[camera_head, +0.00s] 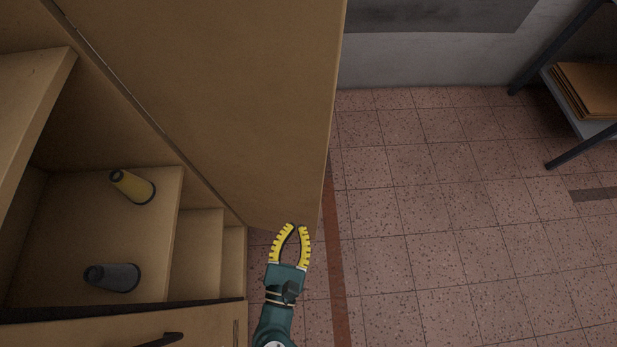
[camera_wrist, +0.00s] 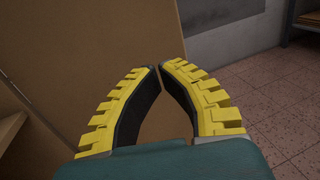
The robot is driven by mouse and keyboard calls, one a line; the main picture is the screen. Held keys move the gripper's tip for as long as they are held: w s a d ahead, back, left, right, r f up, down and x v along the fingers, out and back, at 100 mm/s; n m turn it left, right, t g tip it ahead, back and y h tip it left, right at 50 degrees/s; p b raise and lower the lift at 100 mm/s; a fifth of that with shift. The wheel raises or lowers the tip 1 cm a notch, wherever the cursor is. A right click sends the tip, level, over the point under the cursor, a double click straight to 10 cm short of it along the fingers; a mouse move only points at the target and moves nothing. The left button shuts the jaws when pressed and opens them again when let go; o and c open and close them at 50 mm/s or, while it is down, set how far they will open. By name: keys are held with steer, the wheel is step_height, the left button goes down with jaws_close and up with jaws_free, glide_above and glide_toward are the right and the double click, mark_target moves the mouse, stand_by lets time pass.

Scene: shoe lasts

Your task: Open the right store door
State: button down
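The right store door (camera_head: 215,95) is a tall tan wooden panel standing swung out from the cabinet, with the inside exposed on its left. It also fills the left and middle of the wrist view (camera_wrist: 95,45). My gripper (camera_head: 298,228) is just in front of the door's lower free edge in the head view. Its yellow-toothed fingers bow apart at the base and nearly meet at the tips, with nothing between them. In the wrist view the gripper (camera_wrist: 160,67) points at the door's face near its edge. No door handle shows. Whether the fingers touch the panel is unclear.
Inside the cabinet a yellow shoe last (camera_head: 137,188) and a dark grey one (camera_head: 113,277) lie on a shelf (camera_head: 70,215). A drawer-like front (camera_head: 110,335) with a dark handle is below. The tiled floor (camera_head: 440,230) is clear; a metal rack (camera_head: 560,130) stands far right.

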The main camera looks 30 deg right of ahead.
mark_target(309, 174)
steer(key=x, duration=1.2)
steer(key=shift+w+d+b, duration=0.15)
steer(key=shift+d+b, duration=0.1)
steer(key=shift+b, duration=0.1)
